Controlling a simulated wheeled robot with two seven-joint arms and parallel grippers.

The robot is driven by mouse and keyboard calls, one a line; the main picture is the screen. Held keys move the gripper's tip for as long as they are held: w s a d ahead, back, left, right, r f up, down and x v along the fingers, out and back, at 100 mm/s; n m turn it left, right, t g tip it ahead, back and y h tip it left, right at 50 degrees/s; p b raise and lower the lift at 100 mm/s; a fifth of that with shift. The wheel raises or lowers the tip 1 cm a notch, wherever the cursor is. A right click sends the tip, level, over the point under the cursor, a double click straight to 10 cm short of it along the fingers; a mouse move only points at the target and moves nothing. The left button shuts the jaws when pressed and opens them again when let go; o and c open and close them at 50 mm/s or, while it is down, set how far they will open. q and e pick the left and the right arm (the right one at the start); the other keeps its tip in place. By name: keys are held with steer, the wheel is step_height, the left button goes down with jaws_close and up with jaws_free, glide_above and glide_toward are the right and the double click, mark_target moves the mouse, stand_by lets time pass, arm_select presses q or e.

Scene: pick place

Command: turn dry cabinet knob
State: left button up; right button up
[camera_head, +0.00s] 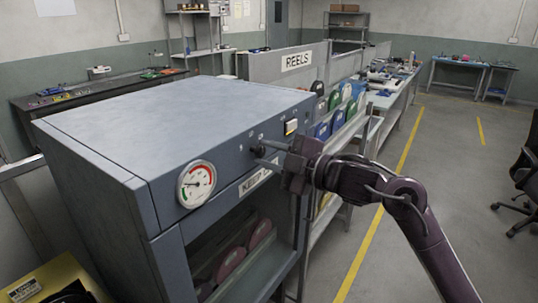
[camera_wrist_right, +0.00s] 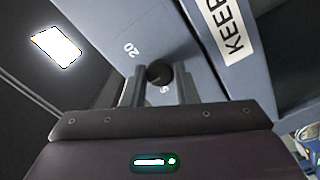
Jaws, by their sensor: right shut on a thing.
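The dry cabinet (camera_head: 170,115) is a blue-grey metal box standing at the left and centre of the head view. Its black knob (camera_wrist_right: 158,74) sits on the front panel, with white numbers beside it in the right wrist view. In the head view the knob (camera_head: 257,153) is partly hidden by my gripper. My right gripper (camera_head: 268,154) reaches in from the right to the panel. In the right wrist view its two fingers (camera_wrist_right: 160,84) stand on either side of the knob, shut on it. My left gripper is in neither view.
The cabinet's lower front shows red reels (camera_head: 231,262). The floor at the right is clear up to a black chair (camera_head: 524,170).

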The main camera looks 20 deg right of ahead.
steer(key=o, duration=1)
steer(key=shift+s+d+f, duration=0.1)
steer(key=shift+s+d, duration=0.1)
steer(key=shift+s, duration=0.05)
steer(key=b+v, duration=0.2)
steer(key=v, duration=0.5)
steer(key=shift+b, duration=0.35)
steer(key=shift+s, duration=0.1)
